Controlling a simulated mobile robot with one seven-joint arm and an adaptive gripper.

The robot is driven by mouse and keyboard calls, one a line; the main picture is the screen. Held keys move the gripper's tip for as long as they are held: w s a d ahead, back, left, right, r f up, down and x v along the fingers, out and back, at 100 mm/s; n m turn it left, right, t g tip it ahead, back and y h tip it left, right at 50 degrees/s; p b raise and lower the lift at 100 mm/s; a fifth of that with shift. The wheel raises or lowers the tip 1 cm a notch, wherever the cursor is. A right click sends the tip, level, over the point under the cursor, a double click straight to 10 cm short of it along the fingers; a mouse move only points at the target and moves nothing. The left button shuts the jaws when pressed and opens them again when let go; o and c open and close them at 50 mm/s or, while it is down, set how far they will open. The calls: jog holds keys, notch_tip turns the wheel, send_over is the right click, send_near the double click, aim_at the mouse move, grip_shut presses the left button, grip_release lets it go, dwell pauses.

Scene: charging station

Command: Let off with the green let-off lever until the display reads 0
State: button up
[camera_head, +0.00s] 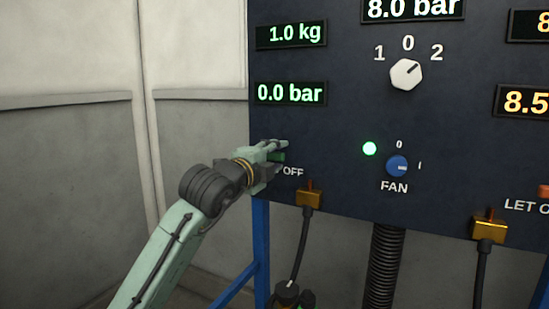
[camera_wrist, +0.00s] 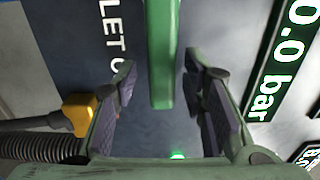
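The green let-off lever (camera_wrist: 163,55) reaches down between my two fingers in the wrist view, with a gap on each side. My gripper (camera_wrist: 158,78) is open around it and does not appear to touch it. In the head view my gripper (camera_head: 276,148) is at the panel's lower left and hides most of the lever (camera_head: 278,157) and part of its label. The green display (camera_head: 291,93) above the lever reads 0.0 bar; it also shows sideways in the wrist view (camera_wrist: 280,70).
The dark panel (camera_head: 330,140) also carries a 1.0 kg display (camera_head: 291,34), an 8.0 bar display (camera_head: 412,9), a white selector knob (camera_head: 406,74) and a blue fan knob (camera_head: 397,166). A brass valve (camera_head: 309,196) with a hose sits right of my gripper. Free room lies left.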

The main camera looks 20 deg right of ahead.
jog(key=v, duration=1.2)
